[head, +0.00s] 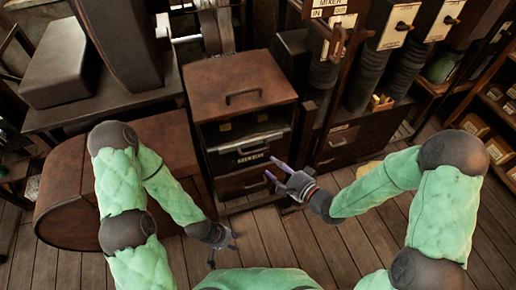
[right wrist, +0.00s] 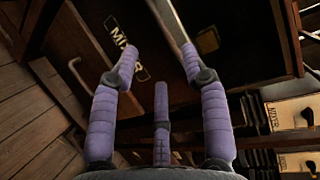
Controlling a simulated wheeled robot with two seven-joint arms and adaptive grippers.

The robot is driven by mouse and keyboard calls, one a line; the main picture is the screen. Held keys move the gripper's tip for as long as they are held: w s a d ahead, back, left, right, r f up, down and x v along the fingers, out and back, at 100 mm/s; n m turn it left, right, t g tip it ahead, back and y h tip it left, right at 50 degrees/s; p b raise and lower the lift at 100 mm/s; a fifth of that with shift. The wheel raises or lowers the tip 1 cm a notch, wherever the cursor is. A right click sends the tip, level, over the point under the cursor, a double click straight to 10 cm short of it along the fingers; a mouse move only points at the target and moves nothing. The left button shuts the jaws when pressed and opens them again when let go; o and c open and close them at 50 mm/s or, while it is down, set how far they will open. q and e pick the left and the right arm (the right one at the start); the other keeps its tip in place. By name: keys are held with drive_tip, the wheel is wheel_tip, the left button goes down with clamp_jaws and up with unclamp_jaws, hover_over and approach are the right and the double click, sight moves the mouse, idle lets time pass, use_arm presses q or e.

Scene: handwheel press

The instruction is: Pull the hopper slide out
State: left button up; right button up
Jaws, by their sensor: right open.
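Several white plates with dark knobs stand along the top; the nearest plate (head: 333,20) reads MIXER, IN and OUT. I cannot tell which part is the hopper slide. A brown cabinet (head: 240,72) with a handle on top stands in the middle, with a labelled dark drawer front (head: 254,157) below. My right gripper (head: 276,172) is open and empty at the cabinet's lower right front. The right wrist view shows its spread fingers (right wrist: 160,58) before a dark panel with a MIXER label (right wrist: 127,49). My left gripper (head: 224,252) is open and empty, low above the floor.
A large rounded brown casing (head: 95,190) lies left of the cabinet, beside a dark bench (head: 60,115). Ribbed black columns (head: 365,80) stand at upper right. Shelves with boxes (head: 497,110) line the right edge. Plank floor (head: 290,240) is free in front.

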sight(255, 152)
drive_tip(key=b+x, duration=0.1)
drive_tip(key=x, duration=1)
drive_tip(key=shift+s+f+b, duration=0.1)
drive_tip(key=shift+b, duration=0.25)
clamp_jaws()
